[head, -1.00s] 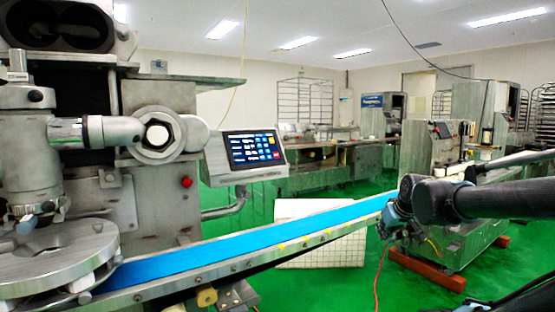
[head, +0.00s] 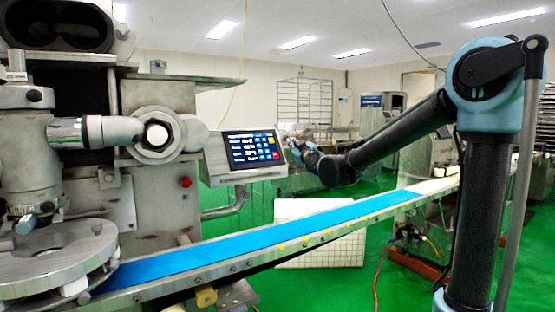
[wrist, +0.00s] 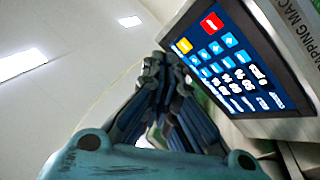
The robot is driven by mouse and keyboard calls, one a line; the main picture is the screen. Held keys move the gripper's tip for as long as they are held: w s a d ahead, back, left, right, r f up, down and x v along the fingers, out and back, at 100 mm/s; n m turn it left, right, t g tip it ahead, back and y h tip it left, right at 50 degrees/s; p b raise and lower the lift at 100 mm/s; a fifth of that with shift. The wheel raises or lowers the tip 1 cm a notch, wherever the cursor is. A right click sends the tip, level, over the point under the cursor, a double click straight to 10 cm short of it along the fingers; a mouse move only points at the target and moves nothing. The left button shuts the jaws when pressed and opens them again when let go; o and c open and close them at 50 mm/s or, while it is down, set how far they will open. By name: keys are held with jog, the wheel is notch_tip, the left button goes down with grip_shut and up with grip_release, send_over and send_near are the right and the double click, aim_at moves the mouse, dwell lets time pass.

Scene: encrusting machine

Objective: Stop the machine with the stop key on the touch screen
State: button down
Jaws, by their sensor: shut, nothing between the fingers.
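The touch screen (head: 252,149) is on a grey metal housing on the machine's side, lit, with blue keys and white marks. In the wrist view, the screen (wrist: 235,65) shows tilted at the right, with a red key (wrist: 211,23) and a yellow key (wrist: 184,46) at its upper end. The key labels are too small to read, so I cannot confirm which is stop. My gripper (head: 291,143) is just right of the screen in the head view. In the wrist view my gripper (wrist: 165,62) is shut and empty, its fingertips beside the screen's left edge. Contact is not visible.
A blue conveyor belt (head: 270,232) runs below the screen from the round plate (head: 55,258) to the right. A red button (head: 185,182) sits on the machine body. A white crate (head: 330,254) stands on the green floor behind the belt.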

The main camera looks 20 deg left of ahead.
aim_at(275, 155)
jog(key=shift+a+r, duration=0.25)
jog(key=shift+a, duration=0.3)
jog(key=shift+a+r, duration=0.2)
jog(key=shift+a, duration=0.3)
jog(key=shift+w+a+f, duration=1.15)
jog(key=shift+w+a, duration=0.1)
jog(key=shift+a, duration=0.2)
jog(key=shift+w+a+f, duration=1.1)
jog(key=shift+w+a, duration=0.1)
jog(key=shift+a, duration=0.2)
jog(key=shift+a+f, duration=0.1)
jog(key=shift+a, duration=0.05)
jog(key=shift+w+a, duration=0.15)
jog(key=shift+w+a+f, duration=0.2)
jog(key=shift+s+d+r, duration=0.35)
jog(key=shift+s+d, duration=0.05)
jog(key=shift+d, duration=0.1)
